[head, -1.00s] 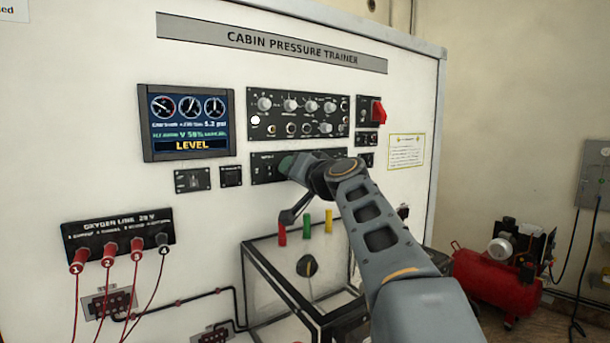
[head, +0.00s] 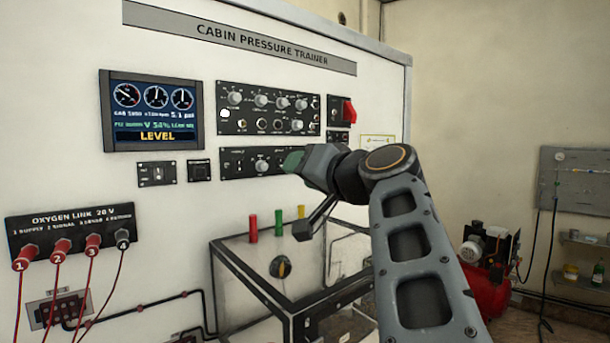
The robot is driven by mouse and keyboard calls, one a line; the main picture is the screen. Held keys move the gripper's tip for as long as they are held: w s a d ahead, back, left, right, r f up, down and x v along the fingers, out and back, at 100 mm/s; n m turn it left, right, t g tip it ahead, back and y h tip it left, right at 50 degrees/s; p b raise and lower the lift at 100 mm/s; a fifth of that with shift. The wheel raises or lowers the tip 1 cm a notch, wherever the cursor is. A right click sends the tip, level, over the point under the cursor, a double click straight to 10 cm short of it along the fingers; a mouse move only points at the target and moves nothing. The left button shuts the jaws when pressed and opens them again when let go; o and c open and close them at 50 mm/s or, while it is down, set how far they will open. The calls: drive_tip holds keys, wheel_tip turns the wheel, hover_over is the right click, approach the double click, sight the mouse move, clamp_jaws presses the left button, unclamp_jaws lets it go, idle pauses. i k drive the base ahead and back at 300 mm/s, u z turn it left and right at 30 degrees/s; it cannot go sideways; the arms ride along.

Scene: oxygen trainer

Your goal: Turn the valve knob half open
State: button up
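The trainer's lower panel strip (head: 233,164) carries a pale round knob (head: 262,165), probably the valve knob; its label is too small to read. My gripper (head: 292,162) is just right of this knob, apparently apart from it, with a greenish tip toward the panel. Its fingers are seen end-on and partly hidden, so their opening is unclear. The display (head: 155,112) shows three dials, a small line that seems to read V 54%, and LEVEL.
Several small knobs fill the upper panel (head: 267,110), with a red switch (head: 349,111) at right. Below stands a framed glass box (head: 240,285) with a dark knob (head: 280,267) and coloured pegs above. Red-capped plugs (head: 60,247) are lower left; a red compressor (head: 488,290) stands right.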

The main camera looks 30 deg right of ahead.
sight(296, 125)
drive_tip(key=k, duration=1)
